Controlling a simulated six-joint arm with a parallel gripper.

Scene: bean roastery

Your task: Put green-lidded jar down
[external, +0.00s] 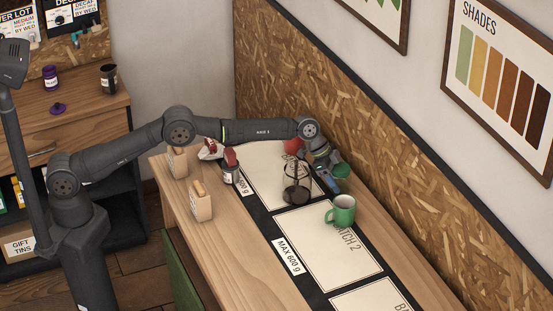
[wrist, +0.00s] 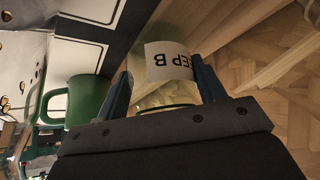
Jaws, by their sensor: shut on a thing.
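My gripper (external: 328,181) is at the far end of the counter, low beside the back wall board. In the wrist view its two blue fingers (wrist: 163,90) are shut on a clear glass jar (wrist: 165,92) with pale contents and a white label (wrist: 168,60) reading "EEP B", upside down in that view. In the external view a round green part (external: 341,170), which looks like the jar's lid, shows beside my gripper; the rest of the jar is mostly hidden. I cannot tell whether the jar touches the counter.
A glass press (external: 297,190) stands close left of my gripper, and a green mug (external: 341,211) stands nearer the camera; the mug is also in the wrist view (wrist: 90,100). A red object (external: 293,146) is behind.

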